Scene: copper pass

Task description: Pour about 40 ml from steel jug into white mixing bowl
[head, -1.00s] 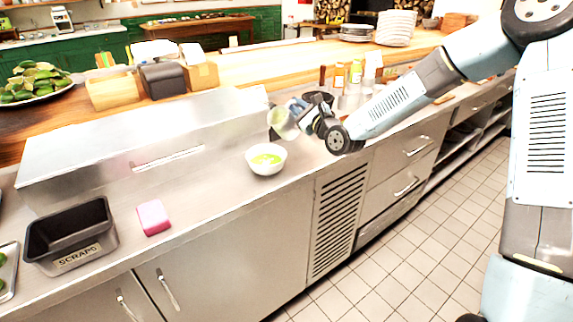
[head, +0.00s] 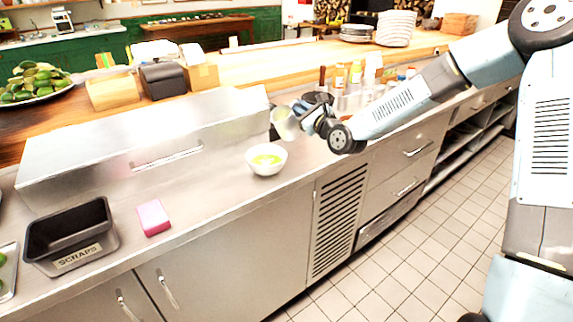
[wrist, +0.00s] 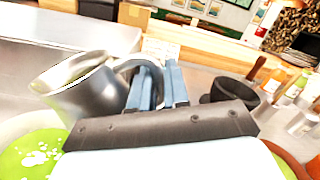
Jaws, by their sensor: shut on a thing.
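The steel jug (head: 285,124) is held by my gripper (head: 308,112) above the counter, just to the upper right of the bowl. In the wrist view the jug (wrist: 88,92) leans a little to the left, and my gripper (wrist: 158,85) is shut on its handle. No stream from its lip is visible. The white mixing bowl (head: 266,168) stands on the steel counter with yellow-green liquid in it. The wrist view shows that green liquid (wrist: 30,155) at the lower left, below the jug.
A black scraps bin (head: 72,240) and a pink sponge (head: 153,217) stand on the counter to the left. A dark mortar-like bowl (wrist: 232,92) and several bottles (wrist: 285,88) stand beyond the gripper. A steel housing (head: 140,140) lies behind the bowl.

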